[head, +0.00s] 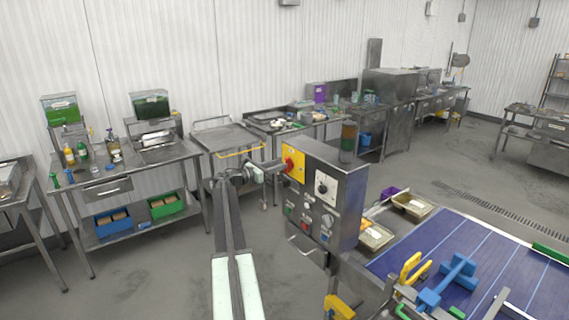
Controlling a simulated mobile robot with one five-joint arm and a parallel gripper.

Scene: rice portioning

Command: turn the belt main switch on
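The belt main switch looks to be the red rotary handle (290,164) on a yellow plate (298,172), at the upper left of a grey control box (348,205) in the head view. My arm reaches up from the bottom of the picture, and my gripper (272,171) is at the left side of the red handle, very close to it. Whether they touch, and whether the fingers are open or shut, is too small to tell. The handle's exact angle is also unclear.
A blue belt (445,245) with blue and yellow parts lies at right. Steel tables (125,180) line the back wall. Open floor lies left of my arm.

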